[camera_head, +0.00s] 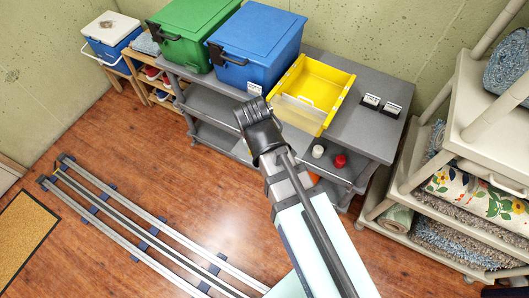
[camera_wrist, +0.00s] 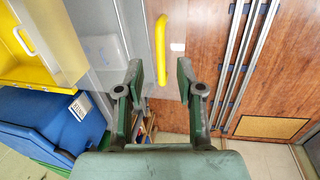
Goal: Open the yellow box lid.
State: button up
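The yellow box (camera_head: 328,80) stands on the grey shelf unit, its inside visible from above. A clear see-through panel, the lid (camera_head: 297,112), shows at its near side. In the wrist view the yellow box (camera_wrist: 25,38) is at the left edge, and a yellow handle bar (camera_wrist: 160,45) shows at top centre, beside the clear panel. My gripper (camera_wrist: 160,78) is open, with the handle's lower end appearing between its fingertips; I cannot tell whether they touch it. In the head view my gripper (camera_head: 250,108) is left of the lid, its fingers partly hidden.
A blue bin (camera_head: 258,45) and a green bin (camera_head: 190,32) stand left of the box. A white jar and red jar (camera_head: 339,161) stand below. A rack with rugs (camera_head: 465,200) is at right. Floor rails (camera_head: 130,225) run at left.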

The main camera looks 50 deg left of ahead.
notch_tip(320, 180, up, 8)
jog(key=s, duration=0.1)
jog(key=shift+s+d, duration=0.25)
jog(key=shift+s, duration=0.05)
jog(key=shift+w, duration=0.1)
jog(key=w+d+f+m+g+h, duration=0.1)
jog(key=w+d+f+m, duration=0.3)
jog(key=w+d+f, duration=0.55)
jog(key=w+d+f+m+g+h, duration=0.15)
jog(key=w+d+f+m, duration=0.35)
jog(key=d+f, duration=0.7)
jog(key=s+d+f+m+g+b, duration=0.15)
jog(key=d+f+m, duration=0.25)
jog(key=d+f, duration=0.6)
jog(key=s+d+f+m+g, duration=0.2)
jog(key=d+f+m+g, duration=0.1)
jog(key=d+f, duration=0.7)
jog(key=s+d+f+m+g+y, duration=0.1)
jog(key=s+d+f+m, duration=0.1)
jog(key=s+d, duration=0.2)
jog(key=s+d+f+m+y, duration=0.1)
jog(key=s+d+f+m, duration=0.2)
jog(key=s+d, duration=0.2)
jog(key=s, duration=0.3)
jog(key=shift+f+m+g, duration=0.25)
jog(key=shift+m+g, duration=0.05)
jog(key=shift+g, duration=0.1)
